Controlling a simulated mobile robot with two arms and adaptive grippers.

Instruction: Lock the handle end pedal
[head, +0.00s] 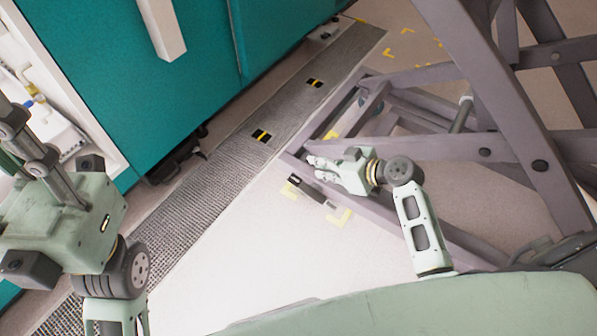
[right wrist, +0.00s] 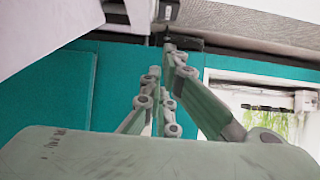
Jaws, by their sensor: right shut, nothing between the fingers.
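A small dark pedal (head: 308,191) with a grey end sticks out from the lower rail of the grey trolley frame (head: 365,207), low over the floor beside yellow corner marks. My right gripper (head: 311,165) is shut and empty just above this pedal in the head view; I cannot tell whether it touches it. In the right wrist view the right fingertips (right wrist: 170,45) are together, just below a grey and black part (right wrist: 165,12) that may be the pedal. My left gripper (head: 30,140) is at the left edge, its fingers only partly seen, far from the pedal.
A teal chamber (head: 140,80) stands at the left, with a ribbed metal floor strip (head: 215,165) along its base. The trolley's crossed beams (head: 500,90) fill the right side. Pale floor (head: 225,245) is clear between strip and trolley.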

